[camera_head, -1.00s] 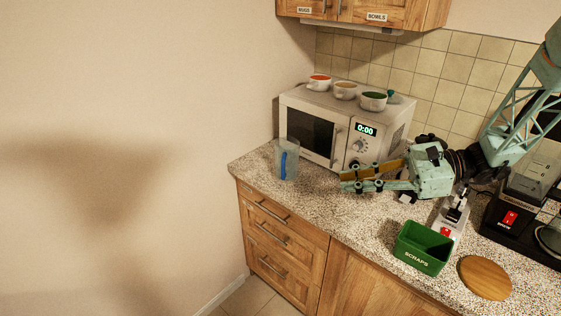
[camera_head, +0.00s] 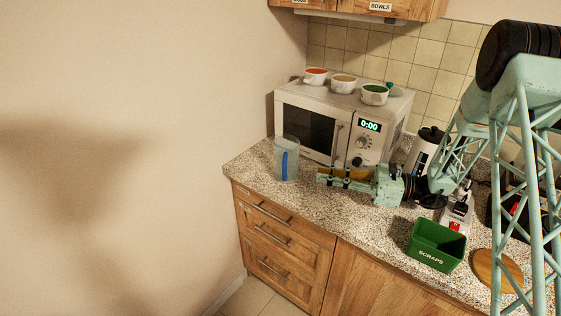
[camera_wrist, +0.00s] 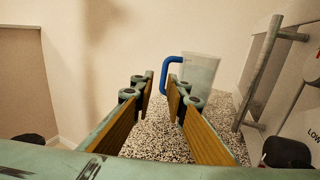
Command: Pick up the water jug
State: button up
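The water jug (camera_head: 286,160) is a clear, upright container with a blue handle, standing on the speckled counter at its left end, in front of the microwave's left side. In the wrist view the jug (camera_wrist: 202,72) is ahead, a little right of the line between my fingers, with its blue handle on the left. My gripper (camera_head: 320,180) is to the right of the jug, apart from it and low over the counter. In the wrist view its two fingers (camera_wrist: 160,90) are spread with nothing between them.
The microwave (camera_head: 335,125) stands behind, with several bowls (camera_head: 343,84) on top; its handle (camera_wrist: 262,72) is close on the right in the wrist view. A green scraps bin (camera_head: 436,246) and a round wooden board (camera_head: 486,268) are at right. The counter's front left (camera_head: 262,184) is clear.

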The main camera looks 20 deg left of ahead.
aim_at(284, 180)
jog(key=shift+w+a+f, duration=0.3)
jog(key=shift+w+f, duration=0.1)
jog(key=shift+f, duration=0.05)
jog(key=shift+a, duration=0.1)
jog(key=a, duration=0.8)
jog(key=shift+s+a+b, duration=0.2)
jog(key=shift+b, duration=0.1)
jog(key=shift+a, duration=0.1)
dwell(0.3)
jog(key=shift+a+b, duration=0.35)
jog(key=shift+a, duration=2.15)
jog(key=shift+c, duration=0.2)
grip_shut()
